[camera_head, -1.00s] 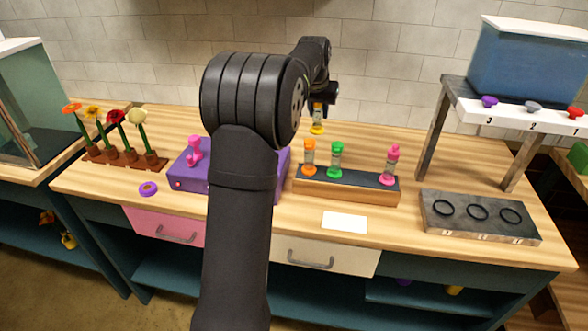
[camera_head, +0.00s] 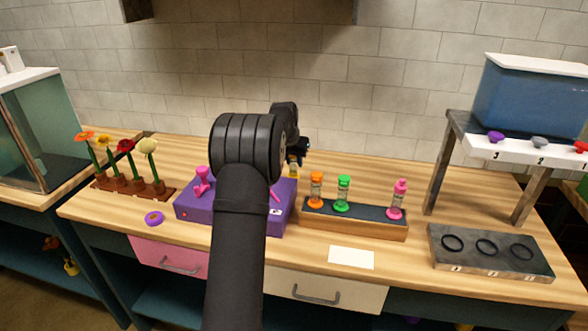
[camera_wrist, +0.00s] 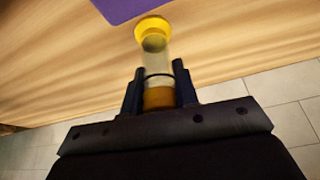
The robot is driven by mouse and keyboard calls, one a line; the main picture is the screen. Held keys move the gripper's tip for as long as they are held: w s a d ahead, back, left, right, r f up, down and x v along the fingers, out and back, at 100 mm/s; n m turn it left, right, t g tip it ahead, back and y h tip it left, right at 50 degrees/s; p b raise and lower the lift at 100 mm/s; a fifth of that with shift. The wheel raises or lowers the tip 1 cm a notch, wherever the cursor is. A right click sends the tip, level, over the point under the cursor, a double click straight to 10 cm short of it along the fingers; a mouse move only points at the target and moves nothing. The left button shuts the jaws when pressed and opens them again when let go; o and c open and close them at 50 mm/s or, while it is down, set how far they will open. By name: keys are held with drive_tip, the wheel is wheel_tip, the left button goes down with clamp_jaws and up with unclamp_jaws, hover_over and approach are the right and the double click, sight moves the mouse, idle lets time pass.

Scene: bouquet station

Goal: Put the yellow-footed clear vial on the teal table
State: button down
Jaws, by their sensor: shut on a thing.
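The yellow-footed clear vial (camera_wrist: 156,62) is held between the fingers of my gripper (camera_wrist: 158,88) in the wrist view. Its yellow foot points away from the gripper, over wood, and amber contents show between the fingers. In the head view, my gripper (camera_head: 300,148) is partly hidden by my arm, above the wooden bench top behind the purple box. A bit of the vial (camera_head: 293,172) shows below it. No table with a teal top is clear in view; the bench has a dark teal front (camera_head: 420,306) below its wooden top.
A rack (camera_head: 352,227) holds orange, green and pink vials. The purple box (camera_head: 235,215) carries pink parts. A flower stand (camera_head: 135,190) is at left, a ring plate (camera_head: 490,256) at right, near a raised tank (camera_head: 530,98). The back bench strip is fairly clear.

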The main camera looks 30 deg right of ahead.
sight(294, 168)
drive_tip(key=shift+f, duration=1.65)
drive_tip(key=shift+f, duration=0.2)
drive_tip(key=c, duration=1.1)
unclamp_jaws()
drive_tip(key=v, duration=1.2)
drive_tip(key=shift+r, duration=0.15)
